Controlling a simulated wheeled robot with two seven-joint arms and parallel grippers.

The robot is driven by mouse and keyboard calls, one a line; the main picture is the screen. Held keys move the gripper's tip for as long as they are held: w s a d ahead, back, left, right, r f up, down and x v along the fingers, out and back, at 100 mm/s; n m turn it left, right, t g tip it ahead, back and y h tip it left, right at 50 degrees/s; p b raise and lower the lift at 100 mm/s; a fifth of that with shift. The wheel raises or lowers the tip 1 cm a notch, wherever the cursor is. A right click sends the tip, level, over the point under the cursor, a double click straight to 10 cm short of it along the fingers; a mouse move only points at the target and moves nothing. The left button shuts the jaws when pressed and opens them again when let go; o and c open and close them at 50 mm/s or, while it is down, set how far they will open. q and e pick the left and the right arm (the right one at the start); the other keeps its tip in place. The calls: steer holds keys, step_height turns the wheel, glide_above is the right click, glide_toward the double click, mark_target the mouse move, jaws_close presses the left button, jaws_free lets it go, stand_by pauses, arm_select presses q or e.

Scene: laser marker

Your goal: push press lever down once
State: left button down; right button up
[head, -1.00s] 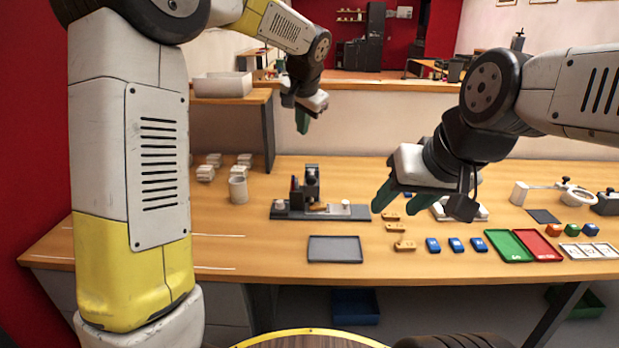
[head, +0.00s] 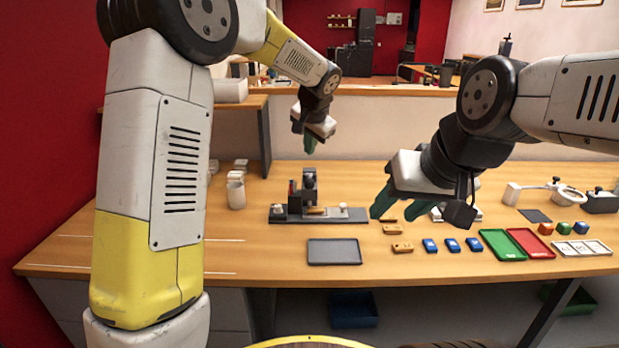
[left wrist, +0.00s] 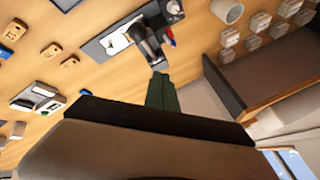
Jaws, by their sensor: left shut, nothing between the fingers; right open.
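The marking press (head: 309,190) stands on a dark base plate (head: 345,214) in the middle of the table. My right gripper (head: 386,207) is open and empty, right of the press above the table.
A grey tray (head: 334,252) lies in front of the press. Wooden pieces (head: 402,247), blue pieces (head: 452,245), a green tray (head: 497,246) and a red tray (head: 541,249) lie to the right. A shelf (head: 265,140) stands behind at left.

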mark_target(309, 180)
arm_select(q)
steer(key=shift+s+f, duration=0.2)
steer(key=shift+f, duration=0.65)
steer(key=shift+s+f, duration=0.25)
steer(key=shift+f, duration=0.55)
steer(key=shift+s+f, duration=0.2)
steer(key=shift+f, duration=0.65)
steer(key=shift+f, duration=0.1)
steer(key=shift+s+f, duration=0.1)
steer(key=shift+f, duration=0.2)
steer(key=shift+s+f, duration=0.15)
steer(key=shift+f, duration=0.5)
steer(key=shift+s+f, duration=0.15)
steer(key=shift+f, duration=0.45)
stand_by(1.5)
steer(key=shift+r, duration=0.1)
steer(key=shift+w+r, duration=0.2)
steer(key=shift+r, duration=0.6)
steer(key=shift+w+r, duration=0.2)
steer(key=shift+r, duration=0.55)
steer(key=shift+w+r, duration=0.2)
steer(key=shift+r, duration=0.6)
steer(key=shift+w+r, duration=0.2)
steer(key=shift+r, duration=0.65)
steer(key=shift+w+r, duration=0.2)
steer(key=shift+r, duration=0.6)
